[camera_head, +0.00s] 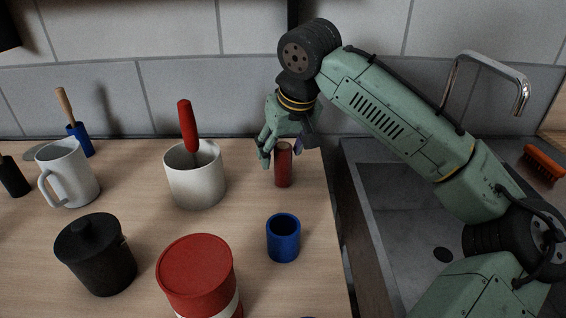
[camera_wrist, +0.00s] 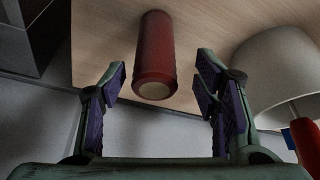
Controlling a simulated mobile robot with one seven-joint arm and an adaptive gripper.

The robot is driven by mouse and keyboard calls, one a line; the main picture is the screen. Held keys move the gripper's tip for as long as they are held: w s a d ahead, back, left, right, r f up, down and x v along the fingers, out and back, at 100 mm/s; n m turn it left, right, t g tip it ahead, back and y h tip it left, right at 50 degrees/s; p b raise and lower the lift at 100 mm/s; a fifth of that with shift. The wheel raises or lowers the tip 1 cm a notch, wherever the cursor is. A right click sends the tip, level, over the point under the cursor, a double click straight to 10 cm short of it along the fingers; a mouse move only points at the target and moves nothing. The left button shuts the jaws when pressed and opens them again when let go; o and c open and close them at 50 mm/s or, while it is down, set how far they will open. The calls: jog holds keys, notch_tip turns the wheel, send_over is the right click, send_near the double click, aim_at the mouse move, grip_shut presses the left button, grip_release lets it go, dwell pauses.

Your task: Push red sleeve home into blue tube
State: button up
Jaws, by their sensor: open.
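The red sleeve (camera_head: 283,168) stands upright on the wooden counter near its right edge. In the wrist view the red sleeve (camera_wrist: 155,55) is ahead of my gripper, between the lines of the fingers, with its pale round end towards me. My gripper (camera_head: 280,150) is open beside the sleeve's upper part. In the wrist view my gripper (camera_wrist: 160,95) shows its fingers wide apart, with nothing held between them. The blue tube (camera_head: 283,238) stands upright on the counter, nearer the camera than the sleeve, with its dark open mouth up. It is empty as far as I see.
A white pot (camera_head: 195,182) holding a red-handled tool stands left of the sleeve. A red tin (camera_head: 198,275), a black lidded jar (camera_head: 97,262) and a white mug (camera_head: 72,178) stand further left or nearer. A sink (camera_head: 390,210) lies right of the counter edge.

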aim_at(280, 160)
jog(key=x, duration=0.4)
jog(key=shift+w+d+p, duration=0.15)
jog(key=shift+d+p, duration=0.05)
jog(key=shift+p, duration=0.2)
jog(key=shift+c, duration=0.3)
jog(key=c, duration=1.2)
